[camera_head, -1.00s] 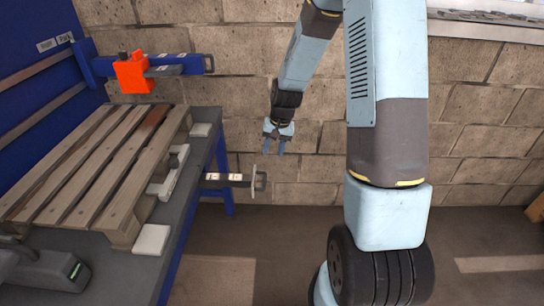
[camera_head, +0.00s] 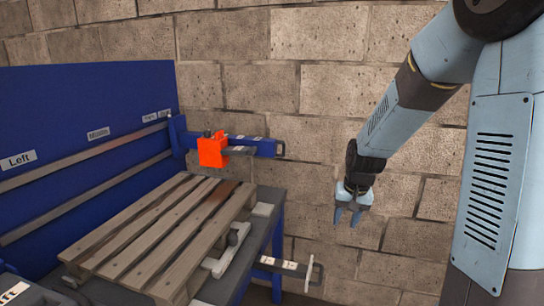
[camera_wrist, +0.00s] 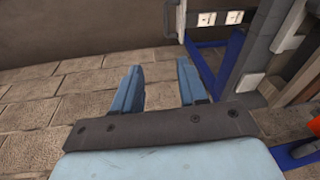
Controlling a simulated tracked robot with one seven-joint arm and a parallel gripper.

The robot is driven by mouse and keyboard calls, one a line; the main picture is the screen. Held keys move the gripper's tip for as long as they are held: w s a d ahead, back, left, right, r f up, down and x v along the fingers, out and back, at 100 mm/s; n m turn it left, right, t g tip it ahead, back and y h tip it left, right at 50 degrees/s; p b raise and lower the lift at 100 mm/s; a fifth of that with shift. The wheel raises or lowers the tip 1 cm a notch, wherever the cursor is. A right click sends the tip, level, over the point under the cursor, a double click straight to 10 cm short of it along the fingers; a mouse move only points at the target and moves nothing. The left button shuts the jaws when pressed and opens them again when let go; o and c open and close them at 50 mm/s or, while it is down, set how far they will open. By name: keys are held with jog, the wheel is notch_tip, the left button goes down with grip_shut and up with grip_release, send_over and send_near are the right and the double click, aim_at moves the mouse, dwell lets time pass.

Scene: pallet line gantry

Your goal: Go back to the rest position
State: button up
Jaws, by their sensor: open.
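My gripper (camera_head: 348,216) hangs from my arm in front of the brick wall, to the right of the pallet bench and apart from it. Its two blue fingers point down with a gap between them, open and empty. In the wrist view the open fingers (camera_wrist: 163,88) show against the bricks, with nothing between them. No rest position is marked in these views.
A wooden pallet (camera_head: 160,235) lies on the dark bench (camera_head: 262,228) with a blue back panel (camera_head: 80,120). An orange block (camera_head: 212,150) sits on a blue bracket (camera_head: 262,147). A lower clamp (camera_head: 290,268) juts right from the bench. Brick wall (camera_head: 330,70) stands behind.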

jog(key=s+d+r+n+t, duration=0.1)
jog(key=s+r+t, duration=0.1)
jog(key=s+r, duration=0.7)
jog(key=s+r+n+t, duration=0.1)
jog(key=s+r, duration=0.8)
jog(key=s, duration=0.5)
jog(key=shift+d+r+t+h, duration=0.25)
jog(key=shift+d+t+h, duration=0.1)
jog(key=shift+t+h, duration=0.05)
